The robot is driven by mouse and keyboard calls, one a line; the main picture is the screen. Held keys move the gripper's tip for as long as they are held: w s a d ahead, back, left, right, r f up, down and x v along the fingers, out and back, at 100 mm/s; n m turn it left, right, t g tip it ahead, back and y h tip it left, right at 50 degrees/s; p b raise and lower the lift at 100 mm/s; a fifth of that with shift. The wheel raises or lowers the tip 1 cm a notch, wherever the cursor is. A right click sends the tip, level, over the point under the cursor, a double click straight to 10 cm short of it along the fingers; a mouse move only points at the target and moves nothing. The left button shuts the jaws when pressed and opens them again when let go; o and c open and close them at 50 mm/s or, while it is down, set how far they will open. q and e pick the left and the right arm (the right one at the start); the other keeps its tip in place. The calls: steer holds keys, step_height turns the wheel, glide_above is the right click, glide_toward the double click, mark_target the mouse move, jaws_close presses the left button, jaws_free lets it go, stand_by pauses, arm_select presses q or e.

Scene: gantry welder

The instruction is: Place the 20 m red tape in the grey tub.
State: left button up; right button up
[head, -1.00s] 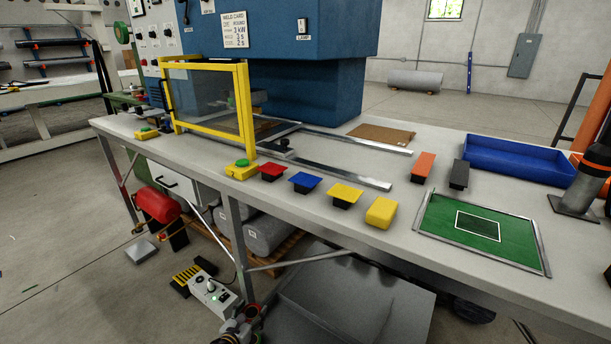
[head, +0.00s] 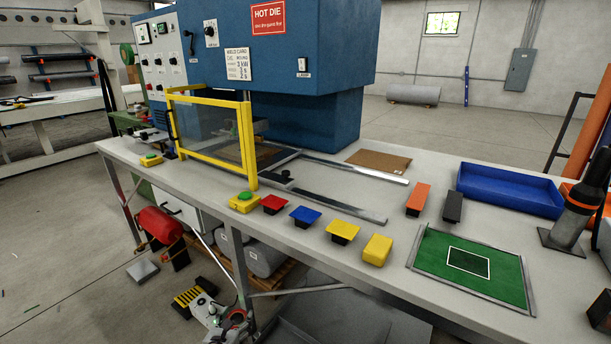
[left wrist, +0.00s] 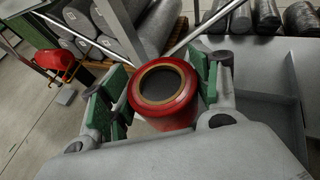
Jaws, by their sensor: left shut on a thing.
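The red tape (left wrist: 162,95) is a roll with a tan core ring and a dark centre. In the left wrist view it sits between the green pads of my left gripper (left wrist: 160,98), which is shut on it. In the head view my left gripper (head: 235,318) shows small at the bottom edge, in front of the bench and beside the foot pedal box. The grey tub (head: 325,318) is low under the bench front, right of the gripper and cut off by the frame. A grey tub wall (left wrist: 255,100) shows right of the tape in the left wrist view. My right gripper is not clearly seen.
The bench (head: 310,240) stands above the tub, with a metal leg (head: 238,262) close behind my left gripper. Red, blue and yellow blocks line its front edge. A blue tray (head: 510,190) and green mat (head: 470,268) are at the right. Grey rolls (head: 262,258) lie underneath.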

arm_select(q)
steer(key=s+r+p, duration=0.3)
steer(key=r+p, duration=0.2)
steer(key=r, duration=0.5)
steer(key=s+r+n+y+p, duration=0.1)
steer(key=s+r+p, duration=0.3)
steer(key=r, duration=0.6)
steer(key=shift+a+r+y+p, duration=0.15)
steer(key=shift+r+y+p, duration=0.15)
steer(key=shift+p, duration=0.75)
arm_select(e)
steer(key=s+d+f, duration=0.1)
steer(key=s+d, duration=0.2)
steer(key=s, duration=0.6)
steer(key=s+d+f, duration=0.2)
steer(key=s+d, duration=0.2)
steer(key=s, duration=0.5)
steer(key=shift+g+h, duration=0.3)
steer(key=shift+g, duration=0.1)
arm_select(q)
steer(key=shift+f, duration=0.1)
arm_select(e)
steer(key=shift+a, duration=0.1)
arm_select(q)
steer(key=shift+w, duration=0.2)
arm_select(e)
steer(key=shift+s, duration=0.15)
